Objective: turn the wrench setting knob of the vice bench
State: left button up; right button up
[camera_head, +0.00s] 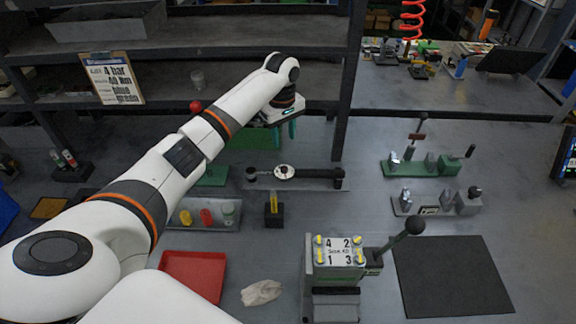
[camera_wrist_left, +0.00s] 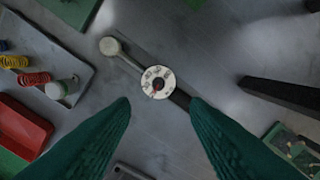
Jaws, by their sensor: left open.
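The wrench setting knob (camera_head: 284,171) is a round white dial with dark markings and a small red mark, on a dark wrench (camera_head: 318,174) lying on a grey plate in mid-bench. In the left wrist view the dial (camera_wrist_left: 157,82) lies just beyond my fingertips, near the middle. The wrench has a round grey end (camera_wrist_left: 110,46) at upper left. My left gripper (camera_head: 284,132) is open, its green fingers pointing down above and behind the dial in the head view. In the left wrist view the open fingers (camera_wrist_left: 160,104) are apart with nothing between them. My right gripper is not in view.
The vice (camera_head: 336,284) with a numbered plate and ball lever (camera_head: 413,225) stands in front. A red tray (camera_head: 194,274), a cloth (camera_head: 261,292) and a black mat (camera_head: 452,277) lie nearby. A shelf post (camera_head: 347,90) rises behind.

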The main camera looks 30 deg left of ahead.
aim_at(284, 168)
pick_arm(q)
notch_tip(284, 168, down, 12)
jog(key=shift+s+r+p, duration=0.1)
jog(key=shift+r+p, duration=0.15)
jog(key=shift+p, duration=0.5)
grip_shut()
